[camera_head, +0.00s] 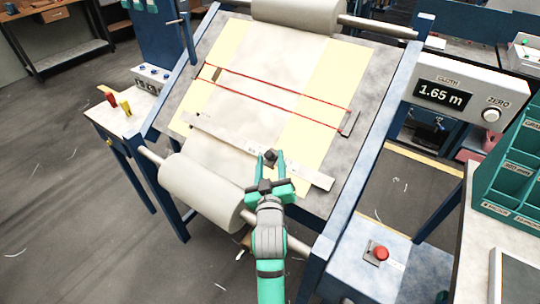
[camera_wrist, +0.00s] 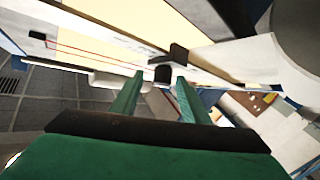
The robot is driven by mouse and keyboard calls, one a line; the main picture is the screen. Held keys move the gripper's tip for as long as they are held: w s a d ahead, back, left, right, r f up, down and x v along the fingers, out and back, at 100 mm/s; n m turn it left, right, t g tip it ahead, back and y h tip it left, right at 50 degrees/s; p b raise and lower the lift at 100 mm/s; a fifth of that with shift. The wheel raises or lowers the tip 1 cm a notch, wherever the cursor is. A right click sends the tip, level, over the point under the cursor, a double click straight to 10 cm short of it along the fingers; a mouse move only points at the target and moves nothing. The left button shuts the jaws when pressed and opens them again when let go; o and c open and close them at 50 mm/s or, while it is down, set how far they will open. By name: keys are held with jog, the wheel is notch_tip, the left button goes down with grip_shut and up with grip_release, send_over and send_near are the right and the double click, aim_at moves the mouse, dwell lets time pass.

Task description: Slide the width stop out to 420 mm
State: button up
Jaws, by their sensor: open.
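The width stop appears as a small dark block with a knob (camera_head: 270,157) on the pale ruler bar (camera_head: 225,137), right of the bar's middle. In the wrist view the dark block (camera_wrist: 177,54) sits just past my fingertips. My gripper (camera_head: 270,160) is open, with its green fingers apart on either side of the dark knob. It also shows in the wrist view (camera_wrist: 160,82), where the knob is between the fingertips. I cannot tell whether the fingers touch it. The bar's scale marks are too small to read.
The sloping table carries cream cloth (camera_head: 222,92) with a red-lined band (camera_head: 275,92). A lower roll (camera_head: 200,190) lies left of my gripper, an upper roll (camera_head: 295,14) at the back. A red button (camera_head: 380,253) stands at lower right. The cloth display (camera_head: 440,94) reads 1.65 m.

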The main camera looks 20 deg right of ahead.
jog(key=shift+a+x, duration=0.2)
jog(key=shift+x, duration=1.1)
jog(key=shift+c, duration=0.7)
grip_shut()
jog(key=shift+f, duration=0.1)
jog(key=shift+f, duration=0.25)
